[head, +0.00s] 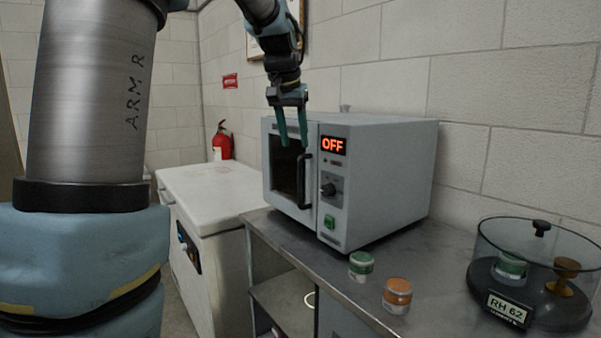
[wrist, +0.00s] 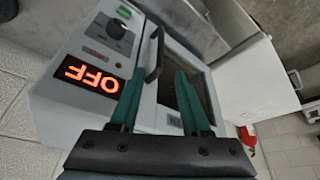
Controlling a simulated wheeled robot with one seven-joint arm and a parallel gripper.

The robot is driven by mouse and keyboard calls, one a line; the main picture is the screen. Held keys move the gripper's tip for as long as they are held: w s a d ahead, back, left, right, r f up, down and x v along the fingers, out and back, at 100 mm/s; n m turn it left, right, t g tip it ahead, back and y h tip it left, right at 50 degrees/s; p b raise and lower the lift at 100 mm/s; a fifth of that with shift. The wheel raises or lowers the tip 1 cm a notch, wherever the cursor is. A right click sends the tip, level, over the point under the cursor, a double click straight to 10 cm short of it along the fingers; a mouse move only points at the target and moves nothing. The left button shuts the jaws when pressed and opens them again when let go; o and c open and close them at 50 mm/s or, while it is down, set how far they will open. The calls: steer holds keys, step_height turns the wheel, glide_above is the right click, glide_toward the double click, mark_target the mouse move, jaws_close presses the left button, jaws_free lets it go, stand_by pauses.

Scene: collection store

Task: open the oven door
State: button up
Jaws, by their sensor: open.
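The oven (head: 375,185) is a grey box on a metal counter, with a lit red OFF display (head: 333,146), a dark knob and a green button. Its door (head: 284,165), with a dark window, looks shut. A black vertical handle (head: 304,181) runs along the door's right side. My gripper (head: 293,140) is open and empty, its green fingers pointing down in front of the door's upper part, near the handle's top. In the wrist view my gripper (wrist: 160,90) shows its two fingers apart, with the handle (wrist: 154,54) beyond them; I cannot tell whether they touch it.
A green-lidded jar (head: 361,266) and an orange-lidded jar (head: 397,295) stand on the counter (head: 340,268) before the oven. A glass-covered container (head: 530,275) marked RH 62 is at the right. A white chest (head: 212,190) stands left of the oven, with a red extinguisher (head: 221,142) behind.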

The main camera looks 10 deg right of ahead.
mark_target(299, 166)
steer(key=p+x, duration=0.2)
steer(key=x, duration=0.8)
steer(key=shift+w+d+f, duration=0.1)
steer(key=shift+w+f, duration=0.1)
jaws_close()
stand_by(1.1)
